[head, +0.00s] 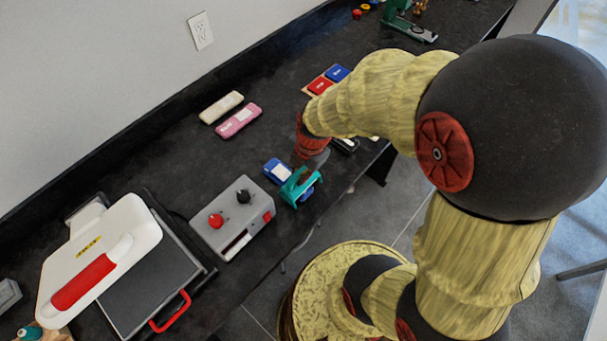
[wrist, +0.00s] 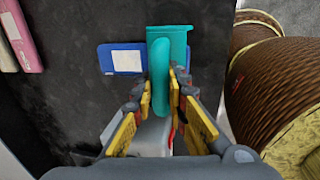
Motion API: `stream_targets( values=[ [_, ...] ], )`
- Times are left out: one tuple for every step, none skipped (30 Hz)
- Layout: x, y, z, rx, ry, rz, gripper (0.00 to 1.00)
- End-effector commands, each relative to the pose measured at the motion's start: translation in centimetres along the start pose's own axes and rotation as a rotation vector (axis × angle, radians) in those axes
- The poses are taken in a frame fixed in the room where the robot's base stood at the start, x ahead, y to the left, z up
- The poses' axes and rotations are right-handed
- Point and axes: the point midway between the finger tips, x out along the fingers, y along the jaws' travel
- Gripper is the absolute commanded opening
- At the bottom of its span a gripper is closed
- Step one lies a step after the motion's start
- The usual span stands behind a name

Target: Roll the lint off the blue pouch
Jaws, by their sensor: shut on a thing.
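The blue pouch (head: 277,171) lies on the black worktop near its front edge. It has a white patch; I cannot tell whether this is a label or lint. In the wrist view the blue pouch (wrist: 122,60) shows on both sides of a teal tool (wrist: 160,75), which crosses over it. The teal tool, apparently the lint roller, also shows in the head view (head: 297,187). My gripper (wrist: 159,84) is shut on the teal tool's narrow part. Whether the tool touches the pouch is unclear, and the pouch's middle is hidden under it.
A grey box (head: 232,218) with red and black knobs stands left of the pouch. A white press (head: 100,255) with a red handle is farther left. Pink (head: 238,121) and cream (head: 221,107) cases lie behind, near the wall. The worktop between them is clear.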

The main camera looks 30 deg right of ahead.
Motion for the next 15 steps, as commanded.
stream_targets(
  values=[
    [0.1,0.3,0.0,-0.001,0.000,0.000,0.00],
    [0.1,0.5,0.0,-0.001,0.000,0.000,0.00],
    [0.1,0.7,0.0,-0.002,0.000,0.000,0.00],
    [0.2,0.8,0.0,-0.002,0.000,0.000,0.00],
    [0.2,1.0,0.0,-0.002,0.000,0.000,0.00],
    [0.3,1.2,0.0,-0.001,0.000,0.000,0.00],
    [0.3,1.4,0.0,-0.001,0.000,0.000,0.00],
    [0.3,1.5,0.0,-0.001,0.000,0.000,0.00],
    [0.4,1.8,0.0,0.000,0.000,0.000,0.00],
    [0.4,1.9,0.0,0.000,0.000,0.000,0.00],
    [0.4,2.1,0.0,-0.001,0.000,0.000,0.00],
    [0.5,2.3,0.0,-0.001,0.001,0.000,0.00],
    [0.5,2.4,0.0,-0.001,0.001,0.000,0.00],
    [0.5,2.6,0.0,-0.001,0.001,0.000,0.00],
    [0.6,2.8,0.0,-0.001,0.001,0.000,0.00]
  ],
)
